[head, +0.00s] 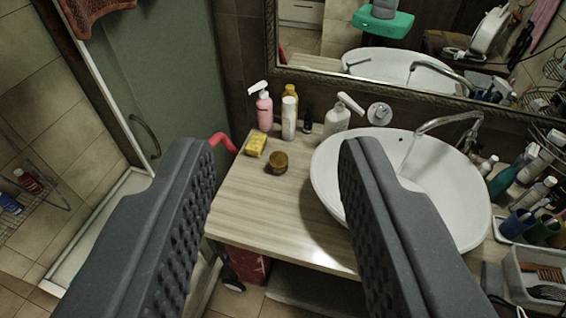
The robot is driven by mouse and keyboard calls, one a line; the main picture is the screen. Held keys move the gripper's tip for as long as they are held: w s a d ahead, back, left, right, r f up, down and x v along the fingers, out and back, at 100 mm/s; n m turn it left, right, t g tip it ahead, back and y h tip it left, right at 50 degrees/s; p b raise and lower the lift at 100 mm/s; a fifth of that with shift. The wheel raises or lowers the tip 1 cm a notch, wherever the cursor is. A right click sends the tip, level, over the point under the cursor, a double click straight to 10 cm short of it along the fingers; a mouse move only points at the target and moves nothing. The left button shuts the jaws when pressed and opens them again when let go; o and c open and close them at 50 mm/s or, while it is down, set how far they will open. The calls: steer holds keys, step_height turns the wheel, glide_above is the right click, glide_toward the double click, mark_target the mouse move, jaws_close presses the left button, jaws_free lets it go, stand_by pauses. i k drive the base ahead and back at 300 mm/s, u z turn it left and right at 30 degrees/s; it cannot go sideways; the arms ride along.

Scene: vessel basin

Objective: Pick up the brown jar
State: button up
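The brown jar (277,163) is small, squat and round, and stands on the wooden counter left of the white vessel basin. My gripper (270,165) is open, with its two dark grey fingers wide apart on either side of the picture. The jar shows in the gap between the fingers, beyond them, and nothing touches it. No object is held between the fingers.
A yellow sponge (256,145) lies just behind and left of the jar. A pink pump bottle (263,108), a white bottle (289,118) and a white pump bottle (337,118) stand behind it. The white basin (440,205) is to the right. Bare counter (265,213) lies in front.

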mark_target(277, 171)
steer(key=i, duration=0.95)
steer(key=u, duration=0.05)
